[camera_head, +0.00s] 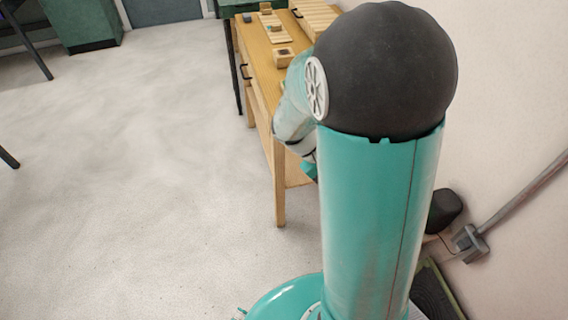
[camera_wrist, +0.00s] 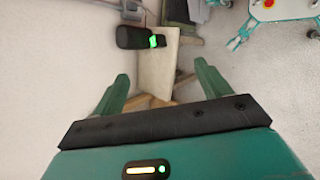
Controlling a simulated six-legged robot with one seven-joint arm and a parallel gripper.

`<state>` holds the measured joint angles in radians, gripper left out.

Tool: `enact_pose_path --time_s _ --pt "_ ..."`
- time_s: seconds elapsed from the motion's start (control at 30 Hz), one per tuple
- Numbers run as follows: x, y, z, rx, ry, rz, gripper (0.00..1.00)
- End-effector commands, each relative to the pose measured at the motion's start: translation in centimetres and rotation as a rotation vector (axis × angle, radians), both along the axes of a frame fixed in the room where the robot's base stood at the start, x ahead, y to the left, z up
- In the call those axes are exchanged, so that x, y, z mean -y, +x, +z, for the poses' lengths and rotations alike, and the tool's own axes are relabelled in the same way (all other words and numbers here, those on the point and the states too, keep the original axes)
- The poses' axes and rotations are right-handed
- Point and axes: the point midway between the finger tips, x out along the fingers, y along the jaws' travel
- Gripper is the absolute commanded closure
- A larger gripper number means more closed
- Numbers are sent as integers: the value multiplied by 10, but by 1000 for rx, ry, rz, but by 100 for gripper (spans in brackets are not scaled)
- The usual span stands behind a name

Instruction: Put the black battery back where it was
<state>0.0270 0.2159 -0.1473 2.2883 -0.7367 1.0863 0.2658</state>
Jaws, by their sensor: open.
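A black rounded block with a glowing green mark (camera_wrist: 130,37) shows in the wrist view, at the top end of a pale board (camera_wrist: 158,75). It looks like the black battery, though I cannot be sure. A dark block (camera_head: 444,210) by the wall in the head view may be the same thing, partly hidden by my arm column. My gripper (camera_wrist: 163,68) is open, with its two green fingers wide apart and nothing between them. The dark block lies beyond the fingertips, apart from them. In the head view my gripper is mostly hidden behind my arm.
A wooden workbench (camera_head: 262,70) with small wooden pieces stands along the right wall. A grey wall box (camera_head: 470,243) with a conduit is near the dark block. A green cabinet (camera_head: 82,25) stands at the back left. The pale floor (camera_head: 130,170) at left is mostly clear.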

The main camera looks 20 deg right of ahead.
Motion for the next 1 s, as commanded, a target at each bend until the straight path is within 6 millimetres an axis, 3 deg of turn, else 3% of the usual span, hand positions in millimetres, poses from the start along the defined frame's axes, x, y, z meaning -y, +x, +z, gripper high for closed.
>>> enact_pose_path --time_s 0.03,0.37,0.7,0.83,1.0 --pt "-12 0 15 64 39 -8 24" --pt "-88 -10 88 422 303 -9 24" --pt "-161 -36 160 780 552 63 24" --pt "-176 -43 175 856 604 87 24" --pt "-181 -46 179 879 623 94 24"
